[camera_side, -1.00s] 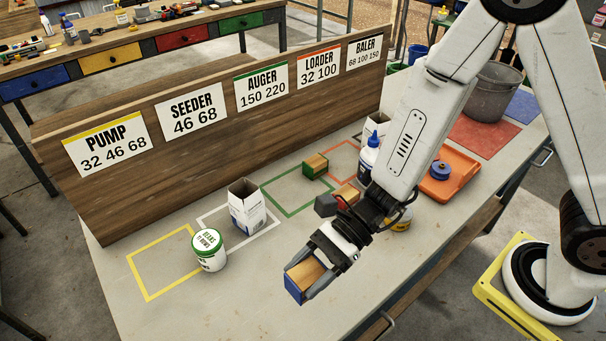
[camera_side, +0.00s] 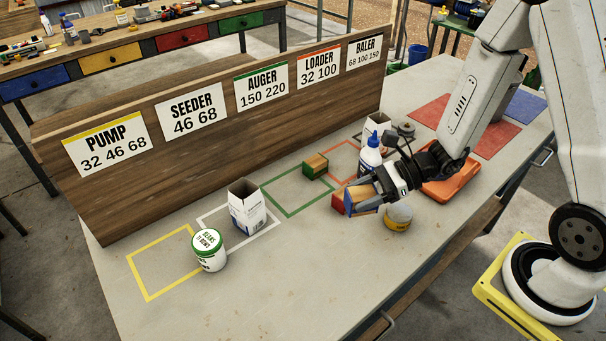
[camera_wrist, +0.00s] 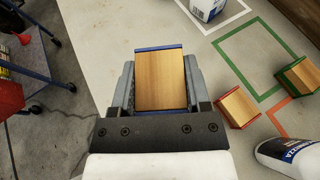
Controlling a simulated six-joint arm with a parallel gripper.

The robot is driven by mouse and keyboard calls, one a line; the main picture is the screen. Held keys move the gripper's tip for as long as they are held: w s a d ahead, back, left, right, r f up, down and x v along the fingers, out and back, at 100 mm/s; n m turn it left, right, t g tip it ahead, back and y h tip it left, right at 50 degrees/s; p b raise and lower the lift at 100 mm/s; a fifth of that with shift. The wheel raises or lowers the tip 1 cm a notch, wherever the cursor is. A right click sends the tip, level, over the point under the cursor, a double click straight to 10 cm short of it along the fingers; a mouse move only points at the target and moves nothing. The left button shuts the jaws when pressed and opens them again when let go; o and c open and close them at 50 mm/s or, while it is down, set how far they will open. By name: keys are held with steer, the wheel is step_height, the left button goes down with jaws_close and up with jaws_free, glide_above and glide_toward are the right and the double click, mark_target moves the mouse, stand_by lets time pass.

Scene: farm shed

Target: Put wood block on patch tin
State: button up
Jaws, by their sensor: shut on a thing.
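My gripper (camera_side: 358,203) is shut on a wood block with blue ends (camera_side: 362,192) and holds it above the table. In the wrist view the same block (camera_wrist: 160,80) sits between both fingers, its plain wood face showing. A squat tin with a yellow band (camera_side: 398,218) stands on the table just below and right of the gripper in the side view, partly covered by it; its label is not readable, so I cannot tell for sure that it is the patch tin. It does not show in the wrist view.
A red-ended block (camera_wrist: 236,108) and a green-ended block (camera_side: 315,166) lie nearby. A white bottle with a blue cap (camera_side: 369,158) stands behind the gripper. An orange tray (camera_side: 448,190) is to the right. A white carton (camera_side: 246,212) and a green-lidded tin (camera_side: 208,250) stand left. The front table is clear.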

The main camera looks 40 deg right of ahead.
mark_target(400, 212)
steer(key=s+d+m+t+h, duration=0.2)
steer(key=d+m+t, duration=0.1)
steer(key=d, duration=0.9)
steer(key=shift+s+d+f+m+h, duration=0.15)
steer(key=shift+d+m+h, duration=0.15)
steer(key=shift+d, duration=0.05)
steer(key=shift+f, duration=0.1)
steer(key=shift+f, duration=1.9)
steer(key=shift+f, duration=2)
steer(key=shift+f, duration=0.1)
steer(key=o, duration=1.3)
steer(key=shift+c, duration=0.2)
